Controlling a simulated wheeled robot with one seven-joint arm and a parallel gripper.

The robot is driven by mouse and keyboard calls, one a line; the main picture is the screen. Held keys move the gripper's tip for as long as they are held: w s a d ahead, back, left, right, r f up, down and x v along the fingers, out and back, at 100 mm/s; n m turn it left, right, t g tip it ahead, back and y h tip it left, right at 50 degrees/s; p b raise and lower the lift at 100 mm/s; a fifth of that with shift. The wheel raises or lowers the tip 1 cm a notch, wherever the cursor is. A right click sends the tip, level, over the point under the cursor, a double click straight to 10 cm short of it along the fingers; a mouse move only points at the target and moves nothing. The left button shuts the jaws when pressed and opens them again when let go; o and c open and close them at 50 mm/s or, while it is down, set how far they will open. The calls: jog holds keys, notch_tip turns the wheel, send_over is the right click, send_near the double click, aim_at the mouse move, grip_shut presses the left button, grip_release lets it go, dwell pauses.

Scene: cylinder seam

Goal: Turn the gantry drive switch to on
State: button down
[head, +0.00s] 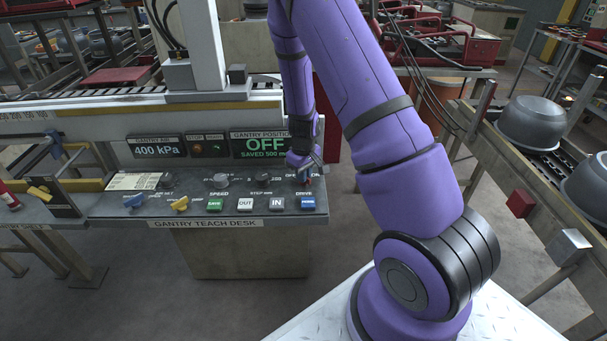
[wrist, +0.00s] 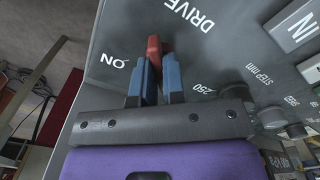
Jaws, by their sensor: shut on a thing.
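The drive switch has a red handle (wrist: 154,50) near the DRIVE lettering in the wrist view. My gripper (wrist: 154,82) is shut on this handle, with one blue-tipped finger on each side of it. In the head view my gripper (head: 306,174) is low over the right end of the teach desk (head: 190,206) and hides most of the switch.
A step knob (wrist: 268,118) stands close right of my gripper in the wrist view. A conveyor with metal pots (head: 530,122) stands right.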

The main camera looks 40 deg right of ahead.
jog(key=m, duration=0.4)
jog(key=shift+m, duration=0.3)
jog(key=m, duration=0.9)
jog(key=shift+m, duration=1.8)
jog(key=c, duration=1.2)
grip_release()
jog(key=shift+r, duration=0.1)
notch_tip(320, 180, up, 11)
